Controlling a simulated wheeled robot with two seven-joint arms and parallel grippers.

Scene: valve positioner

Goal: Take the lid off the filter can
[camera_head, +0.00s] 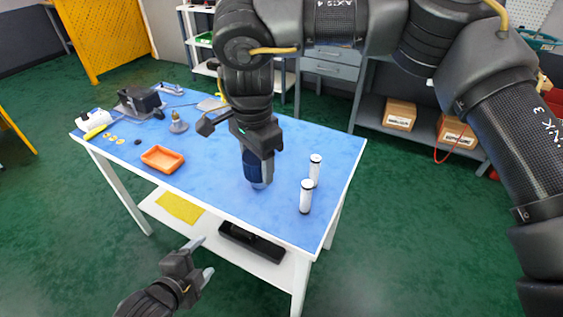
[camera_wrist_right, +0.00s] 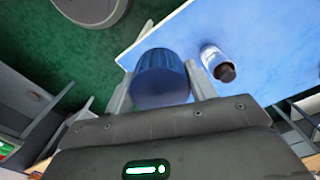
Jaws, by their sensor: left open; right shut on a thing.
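The blue ribbed lid (camera_wrist_right: 160,75) is between the two fingers of my right gripper (camera_wrist_right: 161,88) in the right wrist view. In the head view, my right gripper (camera_head: 258,155) points down and is shut on this blue piece. The blue filter can (camera_head: 258,170) appears upright directly below the gripper on the table. The gripper hides its top, so I cannot tell whether lid and can are apart. My left gripper (camera_head: 203,259) is open and empty, in front of the table's near edge.
Two white cylinders with dark ends (camera_head: 306,197) stand right of the can on the blue table (camera_head: 225,195). An orange tray (camera_head: 162,159) is to the left. A brass-coloured fitting (camera_head: 178,124) and small parts lie farther left. The near middle of the table is clear.

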